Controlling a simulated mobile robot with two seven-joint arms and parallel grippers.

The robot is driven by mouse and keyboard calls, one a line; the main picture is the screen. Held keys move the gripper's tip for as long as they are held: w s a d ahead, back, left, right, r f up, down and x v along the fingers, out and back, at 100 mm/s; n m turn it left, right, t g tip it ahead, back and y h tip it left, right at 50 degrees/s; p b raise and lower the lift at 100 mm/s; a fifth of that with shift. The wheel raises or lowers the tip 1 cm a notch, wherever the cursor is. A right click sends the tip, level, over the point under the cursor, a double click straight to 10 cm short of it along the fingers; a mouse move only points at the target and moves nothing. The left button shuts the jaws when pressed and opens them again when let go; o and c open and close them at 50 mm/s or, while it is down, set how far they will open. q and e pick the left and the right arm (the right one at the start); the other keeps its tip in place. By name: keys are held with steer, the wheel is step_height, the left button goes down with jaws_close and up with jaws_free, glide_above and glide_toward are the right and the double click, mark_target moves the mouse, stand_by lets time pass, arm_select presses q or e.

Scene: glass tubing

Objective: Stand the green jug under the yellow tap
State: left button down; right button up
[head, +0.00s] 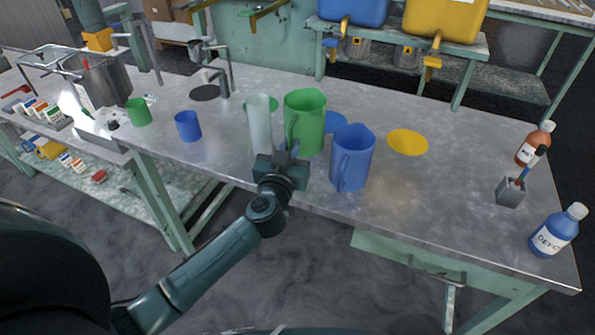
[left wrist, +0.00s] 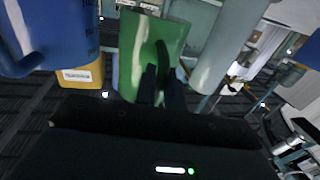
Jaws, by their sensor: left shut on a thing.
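The green jug (head: 310,125) is upright over the front middle of the table, between a frosted clear cylinder and the blue jug. My left gripper (head: 286,160) is at its near side, shut on its handle. In the left wrist view the fingers (left wrist: 162,88) close around the handle of the green jug (left wrist: 140,50). I cannot tell whether its base touches the table. The yellow tap (head: 433,62) hangs below the yellow tank (head: 445,18) at the back right. A yellow disc (head: 408,142) lies on the table. My right gripper is not in view.
The blue jug (head: 352,160) stands close right of the green jug, the frosted cylinder (head: 260,125) close left. A blue disc (head: 337,122) lies behind. Bottles (head: 555,230) and a grey pen holder (head: 511,190) stand at the right. The table between disc and bottles is clear.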

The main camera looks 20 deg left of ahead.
arm_select(q)
step_height(320, 180, down, 2)
steer(key=shift+f+b, duration=0.15)
steer(key=shift+b, duration=0.2)
step_height(320, 180, down, 3)
steer(key=shift+f+b, duration=0.1)
steer(key=shift+b, duration=1)
steer(key=shift+f, duration=0.3)
steer(key=shift+r, duration=0.15)
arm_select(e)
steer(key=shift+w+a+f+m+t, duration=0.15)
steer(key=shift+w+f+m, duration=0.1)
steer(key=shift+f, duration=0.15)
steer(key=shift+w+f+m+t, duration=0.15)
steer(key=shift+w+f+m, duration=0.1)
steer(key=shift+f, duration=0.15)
arm_select(q)
steer(key=c, duration=1.9)
jaws_free()
steer(key=shift+f, duration=0.2)
steer(key=o, duration=0.4)
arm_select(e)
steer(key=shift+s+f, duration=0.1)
